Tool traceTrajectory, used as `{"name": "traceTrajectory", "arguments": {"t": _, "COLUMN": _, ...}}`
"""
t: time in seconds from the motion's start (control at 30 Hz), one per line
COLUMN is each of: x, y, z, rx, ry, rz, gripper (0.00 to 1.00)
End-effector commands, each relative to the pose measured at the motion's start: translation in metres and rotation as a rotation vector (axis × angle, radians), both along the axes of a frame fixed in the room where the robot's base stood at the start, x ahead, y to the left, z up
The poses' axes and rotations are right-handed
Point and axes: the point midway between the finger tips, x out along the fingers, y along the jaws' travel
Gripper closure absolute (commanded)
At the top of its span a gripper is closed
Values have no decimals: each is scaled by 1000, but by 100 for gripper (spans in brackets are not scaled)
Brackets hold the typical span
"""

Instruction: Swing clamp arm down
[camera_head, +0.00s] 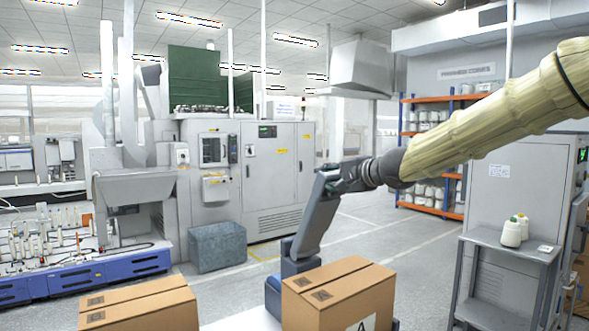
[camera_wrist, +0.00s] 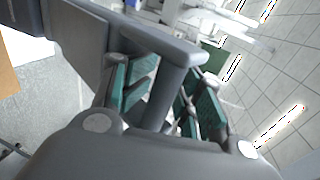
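The clamp arm (camera_head: 318,215) is a grey bar on a blue base (camera_head: 288,260). In the head view it leans, its upper end toward the right, behind a cardboard box. My gripper (camera_head: 345,176) is at its upper end. In the wrist view the clamp arm (camera_wrist: 168,80) runs between the two green-padded fingers of my gripper (camera_wrist: 165,100), with a wide crosspiece beyond them. The fingers stand apart on either side of the bar. A gap shows on the right side; contact on the left side is unclear.
Two cardboard boxes (camera_head: 340,297) (camera_head: 140,305) stand in the foreground, one in front of the clamp base. A blue-edged bench (camera_head: 85,277) is at left. Open floor lies behind.

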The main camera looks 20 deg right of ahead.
Motion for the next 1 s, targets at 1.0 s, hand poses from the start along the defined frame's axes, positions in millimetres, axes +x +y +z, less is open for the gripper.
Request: {"name": "traceTrajectory", "arguments": {"t": 1.0, "x": -35, "y": -12, "z": -20, "rx": -2, "ry": 2, "rz": -2, "gripper": 62}}
